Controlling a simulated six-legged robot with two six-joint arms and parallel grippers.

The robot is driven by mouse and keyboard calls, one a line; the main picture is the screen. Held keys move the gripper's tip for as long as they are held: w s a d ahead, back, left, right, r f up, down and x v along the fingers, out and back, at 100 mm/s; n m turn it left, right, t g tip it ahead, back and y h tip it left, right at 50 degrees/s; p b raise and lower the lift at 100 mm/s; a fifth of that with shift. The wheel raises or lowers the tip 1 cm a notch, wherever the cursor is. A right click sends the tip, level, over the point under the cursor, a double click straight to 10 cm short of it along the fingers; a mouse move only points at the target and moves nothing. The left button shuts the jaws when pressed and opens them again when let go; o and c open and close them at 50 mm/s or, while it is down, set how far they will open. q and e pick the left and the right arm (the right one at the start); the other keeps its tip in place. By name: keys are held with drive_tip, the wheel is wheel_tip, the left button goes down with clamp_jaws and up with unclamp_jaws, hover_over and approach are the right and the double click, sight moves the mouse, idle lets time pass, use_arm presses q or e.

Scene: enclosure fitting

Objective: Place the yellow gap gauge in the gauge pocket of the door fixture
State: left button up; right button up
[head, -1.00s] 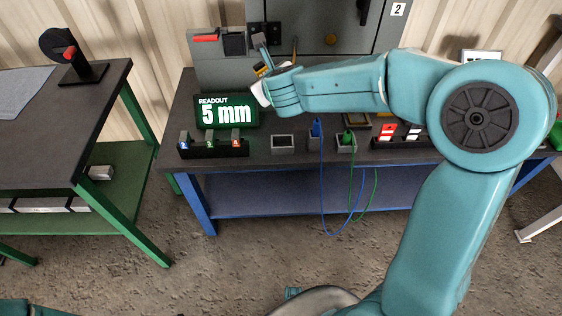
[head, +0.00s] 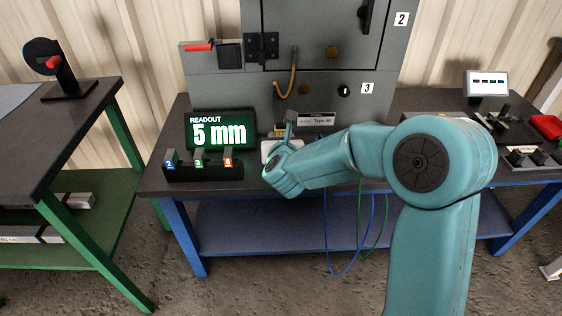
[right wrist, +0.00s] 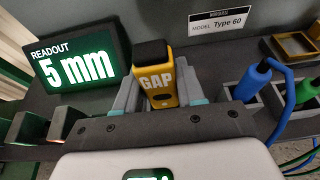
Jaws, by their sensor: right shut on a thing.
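The yellow gap gauge (right wrist: 156,86), with a black top and the word GAP, stands upright between the jaws of my right gripper (right wrist: 158,98) in the right wrist view. The right gripper (head: 284,132) is shut on it, just right of the green readout (head: 220,133) showing 5 mm. In the head view my wrist hides most of the gauge. The grey door fixture (head: 225,90) stands behind, with a dark square recess (head: 229,56) at its upper left, beside a red handle (head: 199,47). I cannot tell whether the recess is the gauge pocket. My left gripper is out of view.
A black rack (head: 203,172) with numbered blocks stands in front of the readout. A blue plug (right wrist: 252,79) and a green plug (right wrist: 306,90) sit in grey holders to the right, with hanging cables. An orange hose (head: 286,90) curves out from the fixture.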

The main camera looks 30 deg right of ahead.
wheel_tip(320, 180, down, 6)
drive_tip(key=shift+r+b, duration=0.25)
drive_tip(key=shift+b, duration=0.45)
drive_tip(key=shift+r, duration=0.1)
drive_tip(key=o, duration=1.1)
drive_tip(key=shift+o, duration=0.2)
